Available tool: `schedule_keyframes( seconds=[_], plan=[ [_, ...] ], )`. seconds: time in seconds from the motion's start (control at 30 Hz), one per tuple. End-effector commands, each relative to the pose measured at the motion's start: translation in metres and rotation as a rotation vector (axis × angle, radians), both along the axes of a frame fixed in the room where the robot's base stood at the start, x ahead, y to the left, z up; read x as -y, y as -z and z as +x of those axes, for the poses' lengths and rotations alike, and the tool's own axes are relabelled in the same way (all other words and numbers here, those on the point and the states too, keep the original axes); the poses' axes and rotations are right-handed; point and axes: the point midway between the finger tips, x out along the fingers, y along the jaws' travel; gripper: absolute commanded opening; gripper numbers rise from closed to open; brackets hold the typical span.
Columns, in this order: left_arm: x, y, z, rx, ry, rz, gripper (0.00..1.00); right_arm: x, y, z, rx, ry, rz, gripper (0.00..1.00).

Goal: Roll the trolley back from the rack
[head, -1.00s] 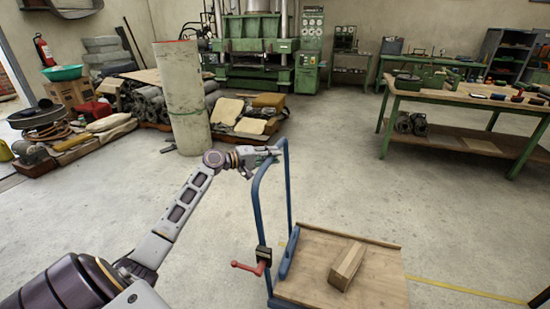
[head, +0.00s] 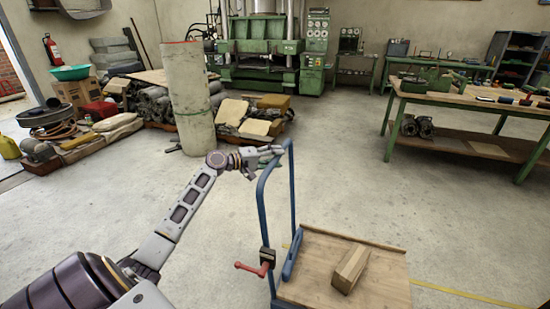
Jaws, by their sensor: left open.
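The trolley has a blue tube push handle (head: 264,205) standing upright at its left end and a flat wooden deck (head: 317,293). A wooden block (head: 350,269) lies on the deck. A red lever on a dark clamp (head: 266,263) sits low on the handle's near post. My left gripper (head: 270,155) is at the top bar of the handle, with its fingers open around or beside it; contact cannot be told. My right gripper is out of view. Which piece of furniture is the rack is not clear.
A tall pale roll (head: 190,100) stands on the floor behind my left arm. A green workbench (head: 465,99) stands at the right. Piled material (head: 250,118) and a green press (head: 262,45) are at the back. Bare floor (head: 330,140) lies between; a yellow line (head: 470,295) runs right of the deck.

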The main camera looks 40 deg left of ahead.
Motion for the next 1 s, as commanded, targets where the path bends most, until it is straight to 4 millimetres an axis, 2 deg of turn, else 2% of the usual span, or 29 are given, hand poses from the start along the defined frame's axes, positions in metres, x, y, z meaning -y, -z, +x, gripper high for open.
schedule_keyframes(
  seconds=[0.27,1.0],
  plan=[
    [-0.009,-0.002,-0.017,0.000,-0.001,0.000,0.44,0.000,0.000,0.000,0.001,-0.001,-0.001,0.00],
    [-0.048,-0.013,-0.088,-0.002,-0.002,0.000,0.44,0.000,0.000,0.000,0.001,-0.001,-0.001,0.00]
  ],
)
